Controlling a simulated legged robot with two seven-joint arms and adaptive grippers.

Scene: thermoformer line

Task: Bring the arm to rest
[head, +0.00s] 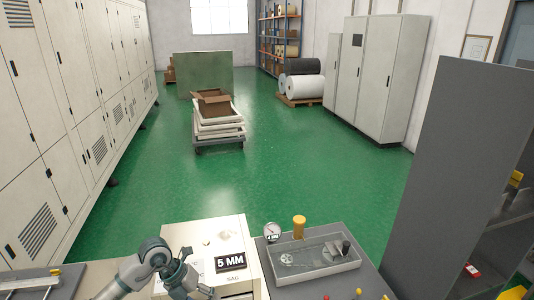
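My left arm comes in from the bottom left, grey and white with teal joints. My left gripper (188,268) is above a pale cabinet (228,251) in front of me. My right arm and gripper are not in view.
The cabinet carries a "5 MM" sign (230,261). A tall grey panel (455,170) stands right. Green floor is open beyond.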

